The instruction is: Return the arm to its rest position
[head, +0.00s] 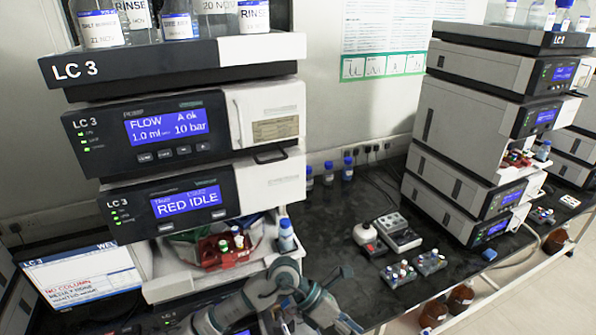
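My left arm comes in at the bottom edge, left of centre, in front of the lower part of the LC 3 stack (185,125). Its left gripper (346,298) is at the bottom centre, with two dark fingers spread apart and nothing seen between them. It is in front of the dark bench top (340,228), to the right of the stack's open tray (185,287). My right gripper is not in view.
The open tray holds a red rack (222,258) with small capped vials and a blue-capped bottle (286,236). A white-and-grey device (366,235) and vial racks (398,274) stand on the bench. Another instrument stack (465,130) stands at right.

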